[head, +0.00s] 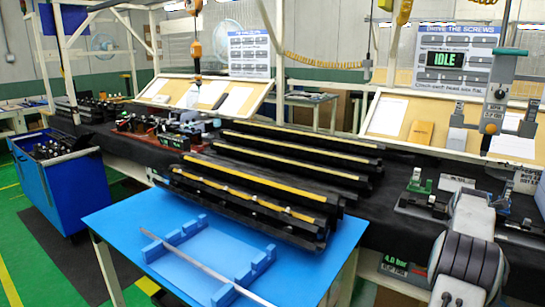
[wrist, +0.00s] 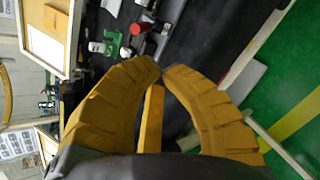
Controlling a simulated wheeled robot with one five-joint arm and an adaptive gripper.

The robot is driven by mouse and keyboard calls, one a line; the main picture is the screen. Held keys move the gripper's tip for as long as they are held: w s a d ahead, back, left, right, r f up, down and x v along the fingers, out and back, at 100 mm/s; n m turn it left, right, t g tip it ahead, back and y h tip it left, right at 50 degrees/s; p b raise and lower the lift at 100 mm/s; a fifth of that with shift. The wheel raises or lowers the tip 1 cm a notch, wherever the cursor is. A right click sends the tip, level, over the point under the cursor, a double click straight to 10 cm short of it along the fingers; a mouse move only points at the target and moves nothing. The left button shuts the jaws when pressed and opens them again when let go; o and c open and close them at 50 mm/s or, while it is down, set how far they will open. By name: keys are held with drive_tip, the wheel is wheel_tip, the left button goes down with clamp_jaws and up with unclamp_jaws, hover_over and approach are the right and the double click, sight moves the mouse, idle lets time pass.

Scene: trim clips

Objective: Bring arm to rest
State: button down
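In the wrist view my gripper (wrist: 161,69) shows two curved yellow ribbed fingers. Their tips come together, with a narrow gap at most, and no part is seen clamped between the tips. A narrow yellow bar shows in the space between the fingers; I cannot tell what it is. In the head view grey links of my arm stand at the lower right, beside the bench; my gripper cannot be made out there.
Long dark trims with yellow strips (head: 262,190) lie in rows by a blue table (head: 120,225). A thin strip (head: 205,262) rests on blue holders. A blue cart (head: 45,190) stands left. Fixtures (head: 421,192) crowd the dark bench. A screen (head: 445,59) reads IDLE.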

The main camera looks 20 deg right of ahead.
drive_tip(key=s+a+f+m+g+y, duration=0.25)
drive_tip(key=a+f+m, duration=0.25)
drive_tip(key=f+m, duration=0.3)
drive_tip(key=s+a+f+m+g+y, duration=0.1)
drive_tip(key=s+a+f+m+y, duration=0.2)
drive_tip(key=a+f+m, duration=0.3)
drive_tip(key=s+a+f+m+g+y, duration=0.1)
drive_tip(key=s+a+f+m+y, duration=0.3)
drive_tip(key=a+m, duration=0.45)
drive_tip(key=s+a+r+n+p, duration=0.1)
drive_tip(key=s+a+r, duration=0.25)
drive_tip(key=a, duration=0.85)
drive_tip(key=s+a+r+n+p, duration=0.25)
drive_tip(key=a+r, duration=0.25)
drive_tip(key=a, duration=0.7)
drive_tip(key=s+a+r+n+p, duration=0.1)
drive_tip(key=s+a+r, duration=0.3)
drive_tip(key=a, duration=0.9)
drive_tip(key=a+r+n+t+p, duration=0.1)
drive_tip(key=a+r+n+t, duration=0.1)
drive_tip(key=a+r+n, duration=0.2)
wheel_tip(320, 180, up, 2)
drive_tip(key=shift+w+a+r, duration=0.25)
drive_tip(key=shift+w+a, duration=0.15)
drive_tip(key=shift+a, duration=0.65)
drive_tip(key=shift+d, duration=0.1)
